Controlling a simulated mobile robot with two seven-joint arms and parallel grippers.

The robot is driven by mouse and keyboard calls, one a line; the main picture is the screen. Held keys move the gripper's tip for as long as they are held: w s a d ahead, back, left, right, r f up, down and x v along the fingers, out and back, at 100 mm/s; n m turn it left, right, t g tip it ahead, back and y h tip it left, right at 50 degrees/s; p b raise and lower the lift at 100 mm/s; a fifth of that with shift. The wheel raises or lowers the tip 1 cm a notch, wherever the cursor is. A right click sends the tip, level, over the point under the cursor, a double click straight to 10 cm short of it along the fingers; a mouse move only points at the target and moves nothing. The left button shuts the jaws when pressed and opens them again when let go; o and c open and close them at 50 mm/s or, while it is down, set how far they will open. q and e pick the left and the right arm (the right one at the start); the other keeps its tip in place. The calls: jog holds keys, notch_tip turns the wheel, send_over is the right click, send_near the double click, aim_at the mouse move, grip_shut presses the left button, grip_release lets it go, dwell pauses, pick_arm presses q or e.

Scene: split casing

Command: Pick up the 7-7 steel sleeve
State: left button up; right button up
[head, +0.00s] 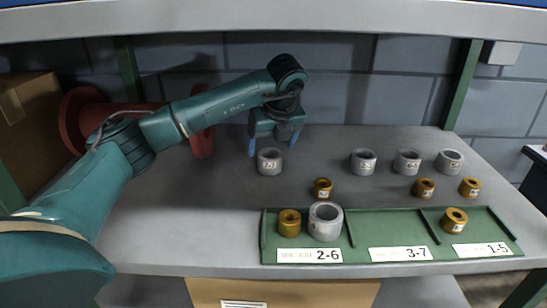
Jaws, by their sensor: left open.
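Grey steel sleeves stand in a back row on the shelf: one at the left (270,168), then others (363,169), (407,168) and (449,168) to the right. Each has a small label too small to read, so I cannot tell which is 7-7. My left gripper (274,144) is open, pointing down over the leftmost sleeve. Its blue fingers are at either side of that sleeve's top, and I cannot tell whether they touch it. My right gripper is not in view.
A green tray (378,243) at the front edge has compartments labelled 2-6, 3-7 and 1-5. Its left part holds a brass ring (289,227) and a large grey sleeve (325,227); its right part holds a brass ring (454,222). More brass rings (322,190), (424,190), (469,190) stand behind.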

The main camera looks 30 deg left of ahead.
aim_at(270, 153)
pick_arm(q)
jog(key=p+x, duration=0.1)
jog(key=x, duration=0.4)
jog(key=shift+w+f, duration=0.1)
jog(key=shift+w, duration=0.1)
jog(key=c, duration=1.4)
jog(key=shift+c, duration=0.4)
jog(key=shift+w+r, duration=0.1)
jog(key=shift+r, duration=0.15)
